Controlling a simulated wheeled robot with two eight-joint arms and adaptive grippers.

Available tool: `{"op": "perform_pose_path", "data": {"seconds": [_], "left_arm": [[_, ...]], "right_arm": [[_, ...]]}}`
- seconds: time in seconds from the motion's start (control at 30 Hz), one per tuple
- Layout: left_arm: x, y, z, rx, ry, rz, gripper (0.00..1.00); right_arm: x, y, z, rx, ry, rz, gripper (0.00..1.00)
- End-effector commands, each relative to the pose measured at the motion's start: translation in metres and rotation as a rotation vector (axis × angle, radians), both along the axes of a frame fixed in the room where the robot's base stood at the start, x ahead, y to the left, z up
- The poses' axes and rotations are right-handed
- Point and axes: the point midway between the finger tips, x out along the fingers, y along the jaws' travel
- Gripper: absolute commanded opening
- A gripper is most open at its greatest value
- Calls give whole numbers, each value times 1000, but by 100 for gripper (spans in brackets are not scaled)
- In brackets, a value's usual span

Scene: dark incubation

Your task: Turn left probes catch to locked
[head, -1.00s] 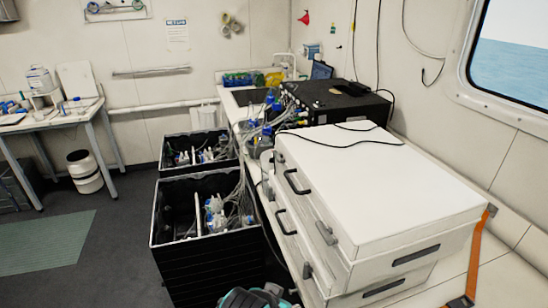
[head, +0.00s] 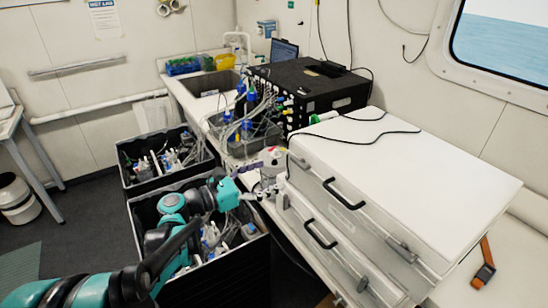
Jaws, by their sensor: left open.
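Two white cases are stacked on the bench at right, the upper case (head: 400,165) on the lower case (head: 335,262). Each has a black handle on its front. Grey catches show near the right end of the fronts, an upper one (head: 400,250) and a lower one (head: 362,285). My left gripper (head: 272,176) is open at the left end of the case fronts, where the left catches sit. It largely covers that area, so I cannot tell which way the left catch is turned or whether a finger touches it. My right gripper is not in view.
Two black crates with bottles and tubing stand on the floor left of the bench; my left arm reaches over the nearer crate (head: 262,270). A black instrument box (head: 335,92) stands behind the cases. A loose black cable lies across the upper case's lid.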

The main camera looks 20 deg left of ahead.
Motion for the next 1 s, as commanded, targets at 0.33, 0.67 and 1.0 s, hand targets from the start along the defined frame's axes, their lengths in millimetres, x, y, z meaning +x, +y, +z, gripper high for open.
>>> {"op": "perform_pose_path", "data": {"seconds": [0.33, 0.67, 1.0], "left_arm": [[38, -29, 0, -22, 2, -3, 81], [61, -46, 2, -19, 1, 1, 81], [61, -46, 2, -18, 1, 2, 49]], "right_arm": [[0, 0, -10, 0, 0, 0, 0], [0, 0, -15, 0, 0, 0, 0], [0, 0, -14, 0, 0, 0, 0]]}}
